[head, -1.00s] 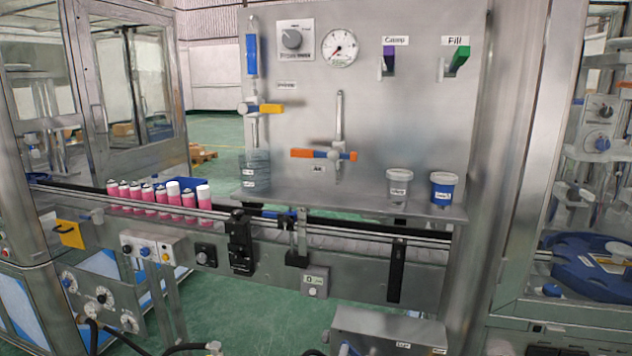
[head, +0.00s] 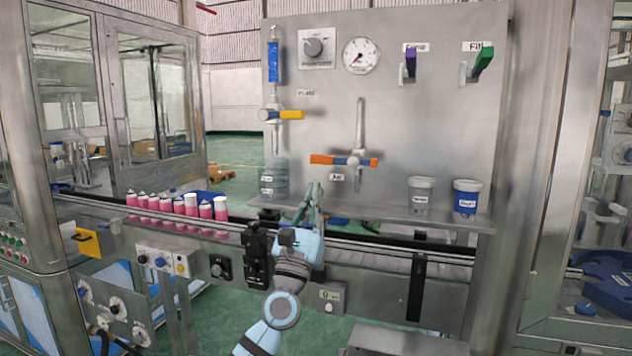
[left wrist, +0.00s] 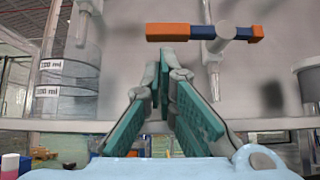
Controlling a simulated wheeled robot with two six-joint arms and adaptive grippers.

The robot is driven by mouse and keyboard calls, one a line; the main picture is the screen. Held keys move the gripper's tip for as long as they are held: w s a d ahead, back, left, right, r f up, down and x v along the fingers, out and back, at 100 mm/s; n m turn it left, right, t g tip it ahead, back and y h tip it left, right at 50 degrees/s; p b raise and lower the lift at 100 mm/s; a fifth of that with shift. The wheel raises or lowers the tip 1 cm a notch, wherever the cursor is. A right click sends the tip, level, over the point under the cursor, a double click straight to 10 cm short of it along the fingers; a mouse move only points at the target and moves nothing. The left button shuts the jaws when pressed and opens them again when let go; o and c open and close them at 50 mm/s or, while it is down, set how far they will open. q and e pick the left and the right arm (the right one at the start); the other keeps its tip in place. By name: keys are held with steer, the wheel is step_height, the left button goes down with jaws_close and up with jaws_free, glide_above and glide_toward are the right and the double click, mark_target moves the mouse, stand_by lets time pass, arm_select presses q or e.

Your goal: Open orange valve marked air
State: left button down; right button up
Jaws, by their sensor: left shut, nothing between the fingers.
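The orange valve handle (head: 325,159) lies horizontally across a vertical metal pipe on the upright steel panel. In the left wrist view the orange handle (left wrist: 168,32) is near the top, above the fingers. My left gripper (head: 316,186) is below the handle and in front of the panel, shut and empty, with its fingertips pointing up. In the left wrist view its green-padded fingers (left wrist: 165,60) converge at the tips, apart from the handle. My right gripper is not in view.
A yellow-orange valve (head: 291,115) is at the upper left of the panel, above a clear beaker (head: 273,180). White (head: 420,192) and blue (head: 466,197) tubs stand on the shelf at right. Pink cans (head: 178,206) line the conveyor at left.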

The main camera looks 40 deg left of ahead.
mark_target(336, 159)
arm_select(q)
steer(key=shift+x, duration=1.5)
steer(key=shift+a+r, duration=0.15)
steer(key=shift+r, duration=0.1)
